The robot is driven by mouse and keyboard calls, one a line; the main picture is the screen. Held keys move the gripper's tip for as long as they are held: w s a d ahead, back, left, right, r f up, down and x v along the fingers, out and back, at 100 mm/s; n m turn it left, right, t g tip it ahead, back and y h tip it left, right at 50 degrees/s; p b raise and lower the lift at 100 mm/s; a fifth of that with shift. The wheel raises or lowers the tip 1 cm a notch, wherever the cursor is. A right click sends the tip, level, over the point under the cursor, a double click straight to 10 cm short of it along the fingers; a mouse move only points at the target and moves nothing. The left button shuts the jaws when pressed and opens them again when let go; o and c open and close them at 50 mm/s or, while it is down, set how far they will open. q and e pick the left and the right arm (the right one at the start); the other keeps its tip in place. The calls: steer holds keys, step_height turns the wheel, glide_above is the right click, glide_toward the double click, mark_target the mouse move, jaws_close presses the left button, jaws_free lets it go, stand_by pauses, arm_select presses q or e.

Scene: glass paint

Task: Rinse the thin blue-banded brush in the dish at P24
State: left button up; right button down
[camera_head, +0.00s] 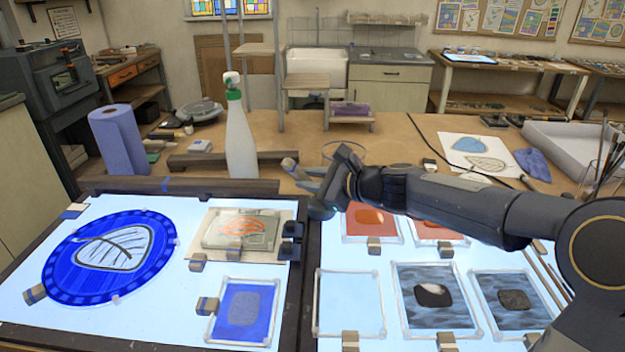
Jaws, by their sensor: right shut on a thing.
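My right gripper (325,190) reaches in from the right over the back edge of the light tables. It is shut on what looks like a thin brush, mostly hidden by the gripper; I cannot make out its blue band. A clear round glass dish (343,152) stands on the wooden table just behind the gripper, partly covered by it. No P24 label is readable, and I cannot tell whether the brush touches the dish. My left gripper is not in view.
A spray bottle (240,135) stands left of the dish, with a wooden bar (205,160) near its base. A blue paper roll (118,142) is farther left. Painted glass panels (243,312) lie on the lit tables in front. A white tray (572,140) is at the right.

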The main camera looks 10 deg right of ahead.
mark_target(294, 168)
steer(key=shift+s+d, duration=0.1)
steer(key=shift+s, duration=0.25)
steer(key=shift+s+a+r+p, duration=0.2)
steer(key=shift+a+r+p, duration=0.45)
steer(key=shift+r, duration=0.25)
steer(key=shift+s+a+r+p, duration=0.15)
steer(key=shift+a+r+p, duration=0.45)
steer(key=shift+r, duration=0.3)
step_height(294, 168, up, 4)
steer(key=p, duration=0.4)
steer(key=shift+d+r, duration=0.1)
steer(key=shift+r, duration=0.1)
